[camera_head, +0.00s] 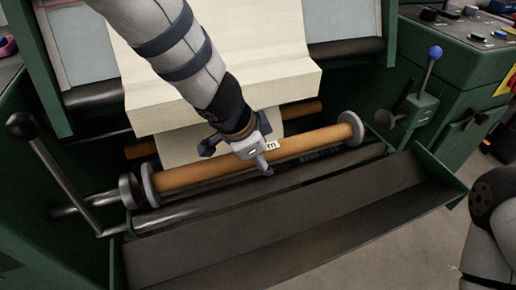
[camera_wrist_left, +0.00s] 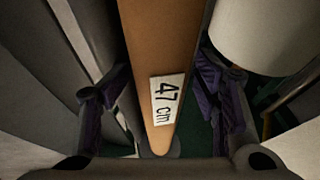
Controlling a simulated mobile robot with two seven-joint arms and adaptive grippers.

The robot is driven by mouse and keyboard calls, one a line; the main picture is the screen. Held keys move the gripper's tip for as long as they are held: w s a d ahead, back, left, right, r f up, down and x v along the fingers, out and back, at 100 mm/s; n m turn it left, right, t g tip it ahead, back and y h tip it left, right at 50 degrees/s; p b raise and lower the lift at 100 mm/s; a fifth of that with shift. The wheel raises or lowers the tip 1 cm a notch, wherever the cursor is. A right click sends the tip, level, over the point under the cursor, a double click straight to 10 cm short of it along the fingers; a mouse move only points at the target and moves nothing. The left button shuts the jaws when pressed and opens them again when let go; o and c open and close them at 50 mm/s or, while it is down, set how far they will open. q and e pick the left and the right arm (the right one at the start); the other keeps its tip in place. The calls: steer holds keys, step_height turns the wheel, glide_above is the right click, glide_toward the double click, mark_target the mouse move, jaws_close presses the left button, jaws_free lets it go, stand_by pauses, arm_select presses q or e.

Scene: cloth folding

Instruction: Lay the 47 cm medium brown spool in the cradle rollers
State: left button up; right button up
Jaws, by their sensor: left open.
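The medium brown spool (camera_head: 312,141), with a pale grey disc at each end, lies lengthwise across the machine, tilted up to the right in the picture. It appears to rest on the dark metal cradle rollers (camera_head: 205,207), though the contact is partly hidden. My left gripper (camera_head: 238,158) is over the middle of the spool, with one finger on each side. In the left wrist view the spool (camera_wrist_left: 163,45) runs between the open fingers, and its white label (camera_wrist_left: 167,98) reads "47 cm". A gap shows beside the fingers. My right gripper is out of view.
Cream cloth (camera_head: 215,88) hangs down behind the spool, in front of another brown bar (camera_head: 302,109). A black-knobbed lever (camera_head: 60,172) stands at left and a blue-knobbed lever (camera_head: 430,68) at right. An empty dark tray (camera_head: 300,222) runs along the front.

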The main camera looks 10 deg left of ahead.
arm_select(q)
steer(key=v, duration=1.2)
